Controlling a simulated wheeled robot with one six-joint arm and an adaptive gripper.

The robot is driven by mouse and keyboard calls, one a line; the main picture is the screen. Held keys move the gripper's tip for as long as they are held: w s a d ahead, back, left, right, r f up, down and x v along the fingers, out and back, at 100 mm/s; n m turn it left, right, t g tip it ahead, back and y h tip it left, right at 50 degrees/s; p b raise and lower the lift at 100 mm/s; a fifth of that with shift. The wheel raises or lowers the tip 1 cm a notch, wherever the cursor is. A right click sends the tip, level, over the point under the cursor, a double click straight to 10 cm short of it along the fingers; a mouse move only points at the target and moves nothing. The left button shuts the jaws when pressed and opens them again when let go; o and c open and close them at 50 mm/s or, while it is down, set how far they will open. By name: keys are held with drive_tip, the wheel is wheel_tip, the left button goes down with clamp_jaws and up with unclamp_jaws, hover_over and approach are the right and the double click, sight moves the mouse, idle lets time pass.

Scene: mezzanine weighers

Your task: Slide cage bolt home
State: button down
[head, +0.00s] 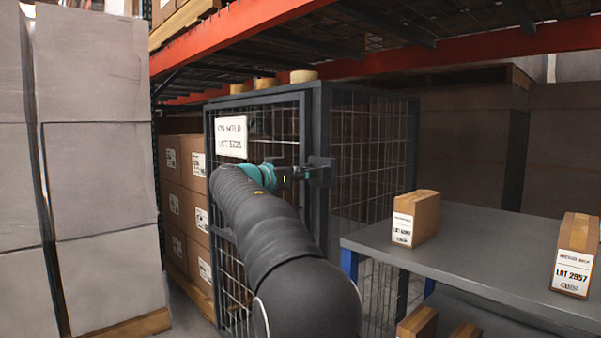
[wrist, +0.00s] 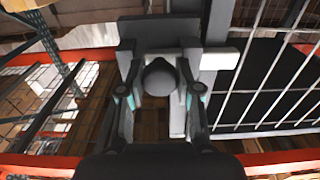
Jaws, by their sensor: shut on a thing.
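The wire-mesh cage (head: 360,140) stands under the racking, with a white sign (head: 231,137) on its front. My gripper (head: 306,172) is at the cage's front corner post, at the bolt plate (head: 322,165). In the wrist view my gripper (wrist: 158,90) has a finger on each side of a dark round bolt knob (wrist: 158,76) and is shut on it. Behind the knob is a grey plate (wrist: 135,38). A pale bar (wrist: 222,57) shows to the right of the plate.
A grey table (head: 480,245) with a carton (head: 415,218) and a second carton (head: 575,255) stands right of the cage. Tall grey stacks (head: 95,150) stand at the left. An orange rack beam (head: 235,35) crosses above the cage.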

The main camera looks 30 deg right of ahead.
drive_tip(key=shift+w+a+r, duration=0.1)
drive_tip(key=shift+w+r, duration=0.05)
drive_tip(key=shift+w, duration=0.15)
drive_tip(key=c, duration=0.8)
unclamp_jaws()
drive_tip(key=shift+w, duration=0.15)
drive_tip(key=v, duration=1.2)
